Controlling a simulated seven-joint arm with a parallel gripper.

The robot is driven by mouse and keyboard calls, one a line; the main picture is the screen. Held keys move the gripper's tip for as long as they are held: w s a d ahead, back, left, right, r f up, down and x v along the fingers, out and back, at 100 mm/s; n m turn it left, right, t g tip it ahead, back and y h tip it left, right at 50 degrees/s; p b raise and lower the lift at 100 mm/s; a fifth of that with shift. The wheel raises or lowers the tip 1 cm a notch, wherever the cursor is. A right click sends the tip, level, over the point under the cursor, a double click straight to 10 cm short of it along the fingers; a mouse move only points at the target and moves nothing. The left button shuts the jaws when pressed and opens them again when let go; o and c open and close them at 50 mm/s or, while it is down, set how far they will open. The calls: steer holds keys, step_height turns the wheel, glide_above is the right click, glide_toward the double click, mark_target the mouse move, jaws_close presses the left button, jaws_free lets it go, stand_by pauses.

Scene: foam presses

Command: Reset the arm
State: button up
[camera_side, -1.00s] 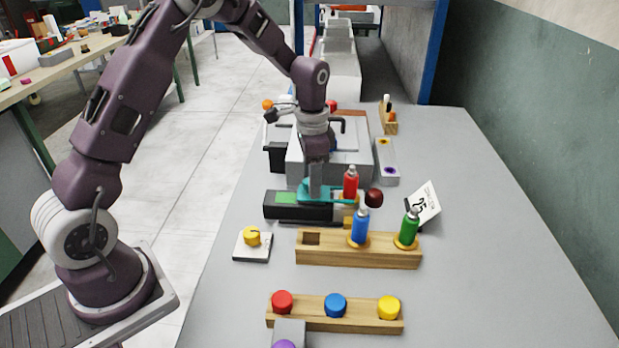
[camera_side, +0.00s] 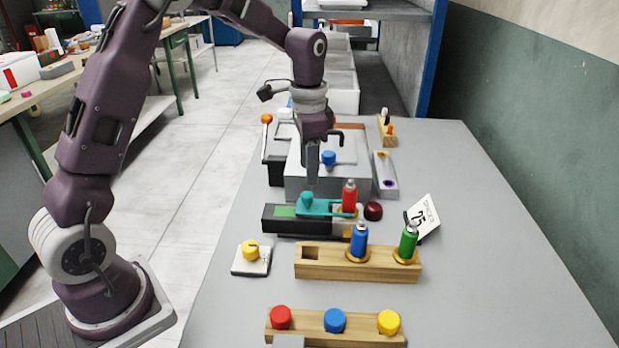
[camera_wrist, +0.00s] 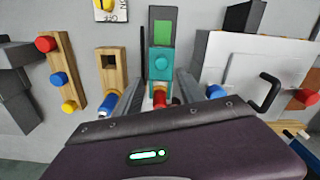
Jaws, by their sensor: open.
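My gripper (camera_side: 312,178) points down above the teal piece (camera_side: 307,202). Its jaws are open and empty, a little clear of the teal knob. In the wrist view the grey fingers (camera_wrist: 160,84) stand on either side of the teal piece (camera_wrist: 160,65). That piece lies on a black base (camera_side: 275,224) with a green panel (camera_wrist: 162,32). A red bottle (camera_side: 349,196) stands upright at the teal piece's right end; whether they touch is unclear.
A wooden rack (camera_side: 330,262) in front holds a blue bottle (camera_side: 359,240) and a green bottle (camera_side: 408,243), with one empty square hole. A second rack (camera_side: 305,331) has red, blue and yellow knobs. A grey box (camera_side: 325,180) stands behind.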

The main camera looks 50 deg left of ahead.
steer(key=s+d+r+n+t, duration=0.1)
steer(key=s+d+r+t, duration=0.15)
steer(key=s+r, duration=0.5)
steer(key=s+d+r+n+t, duration=0.1)
steer(key=s+d+r+n, duration=0.1)
steer(key=s, duration=0.8)
steer(key=s+d+r+n+t, duration=0.1)
steer(key=s+d+n+t, duration=0.1)
steer(key=s, duration=0.8)
steer(key=shift+d+r+n, duration=0.2)
steer(key=shift+r+n, duration=0.2)
steer(key=shift+o, duration=0.2)
